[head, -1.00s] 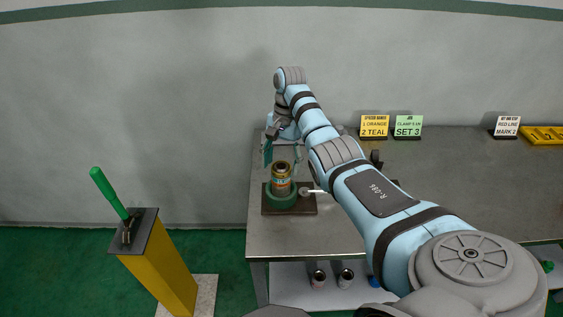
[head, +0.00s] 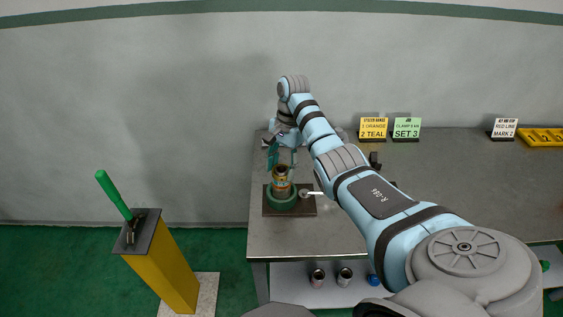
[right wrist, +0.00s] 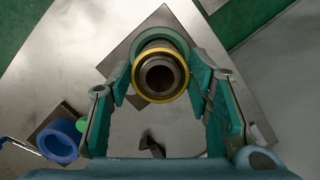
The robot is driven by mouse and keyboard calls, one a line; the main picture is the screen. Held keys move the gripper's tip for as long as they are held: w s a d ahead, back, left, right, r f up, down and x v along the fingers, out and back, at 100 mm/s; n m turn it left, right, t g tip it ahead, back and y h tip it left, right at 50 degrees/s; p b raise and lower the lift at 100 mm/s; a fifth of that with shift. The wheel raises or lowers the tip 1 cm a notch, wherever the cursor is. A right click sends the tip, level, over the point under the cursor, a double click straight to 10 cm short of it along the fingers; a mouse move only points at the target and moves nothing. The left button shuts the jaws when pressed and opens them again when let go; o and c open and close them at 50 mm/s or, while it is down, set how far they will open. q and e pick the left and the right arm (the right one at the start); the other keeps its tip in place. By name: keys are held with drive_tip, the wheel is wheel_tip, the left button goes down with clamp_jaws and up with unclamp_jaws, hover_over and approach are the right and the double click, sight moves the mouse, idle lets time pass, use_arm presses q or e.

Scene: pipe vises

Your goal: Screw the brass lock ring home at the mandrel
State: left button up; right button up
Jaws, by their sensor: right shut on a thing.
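The brass lock ring (right wrist: 160,98) circles the top of a dark hollow mandrel (right wrist: 160,75) in the right wrist view. In the head view the mandrel (head: 281,186) stands upright in a green round base on a dark square plate (head: 307,207). My right gripper (head: 283,164) reaches down over its top from behind. In the right wrist view its teal fingers lie on both sides of the brass ring, shut on it. How far the ring is threaded on cannot be told. My left gripper is not in view.
A yellow post (head: 163,277) with a green-handled tool (head: 115,196) stands left of the grey table (head: 335,240). Sign cards (head: 406,128) and a yellow tray (head: 541,138) are at the back right. A blue ring (right wrist: 58,141) is beside my gripper in the wrist view. Cans (head: 318,277) stand below.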

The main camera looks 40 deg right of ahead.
drive_tip(key=m+p, duration=0.1)
drive_tip(key=m, duration=0.1)
drive_tip(key=m+p, duration=0.2)
drive_tip(key=shift+r+m+t, duration=0.2)
drive_tip(key=shift+m+t, duration=0.1)
drive_tip(key=shift+t, duration=0.1)
drive_tip(key=m+p, duration=0.2)
drive_tip(key=m, duration=0.1)
drive_tip(key=m+t+p, duration=0.1)
drive_tip(key=m+p, duration=0.1)
drive_tip(key=m, duration=0.2)
drive_tip(key=shift+f+h+p, duration=0.1)
drive_tip(key=shift+h+p, duration=0.2)
drive_tip(key=shift+p, duration=0.1)
drive_tip(key=shift+f+m, duration=0.2)
drive_tip(key=shift+m, duration=0.1)
